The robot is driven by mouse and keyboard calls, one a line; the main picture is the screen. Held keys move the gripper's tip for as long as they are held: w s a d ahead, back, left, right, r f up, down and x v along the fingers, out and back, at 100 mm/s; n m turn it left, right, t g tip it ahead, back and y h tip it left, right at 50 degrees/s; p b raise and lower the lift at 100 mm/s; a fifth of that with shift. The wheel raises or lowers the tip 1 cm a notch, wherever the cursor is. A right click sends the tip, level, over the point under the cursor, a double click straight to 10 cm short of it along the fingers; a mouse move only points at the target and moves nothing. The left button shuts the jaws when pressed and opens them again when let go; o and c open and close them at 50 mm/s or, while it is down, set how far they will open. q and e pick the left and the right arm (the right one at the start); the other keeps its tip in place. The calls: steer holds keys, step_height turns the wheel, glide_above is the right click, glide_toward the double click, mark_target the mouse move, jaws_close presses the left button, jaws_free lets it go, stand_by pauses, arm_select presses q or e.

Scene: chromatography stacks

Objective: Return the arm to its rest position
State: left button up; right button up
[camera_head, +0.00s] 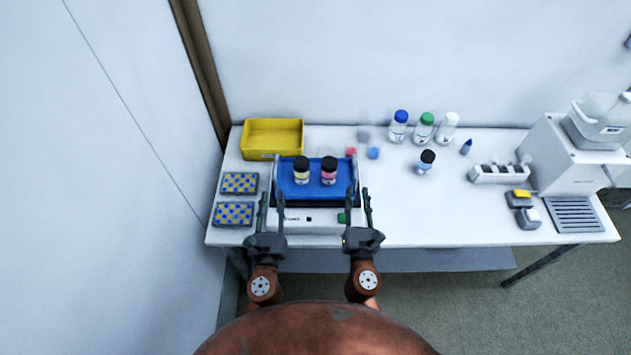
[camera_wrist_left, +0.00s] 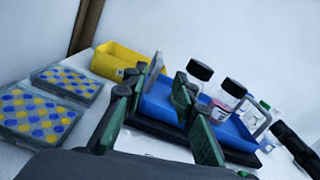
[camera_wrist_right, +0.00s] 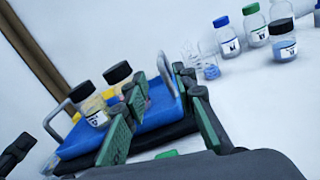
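My left gripper (camera_head: 271,211) is at the front left of a white device with a blue tray (camera_head: 315,190). Its two green fingers stand apart with nothing between them, as the left wrist view (camera_wrist_left: 160,108) shows. My right gripper (camera_head: 359,208) is at the front right of the same device. Its fingers are also apart and empty in the right wrist view (camera_wrist_right: 160,105). Two black-capped bottles stand upright on the blue tray: one with pale yellow contents (camera_head: 302,171) and one with pink contents (camera_head: 328,171). Neither gripper holds them.
A yellow bin (camera_head: 273,138) and two dotted racks (camera_head: 239,183) (camera_head: 233,214) are at the left. Several bottles (camera_head: 399,125) stand at the back, with a black-capped bottle (camera_head: 426,162) nearer. A white machine (camera_head: 565,155) is at the right. The table's front middle-right (camera_head: 425,215) is clear.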

steer(key=shift+s, duration=0.5)
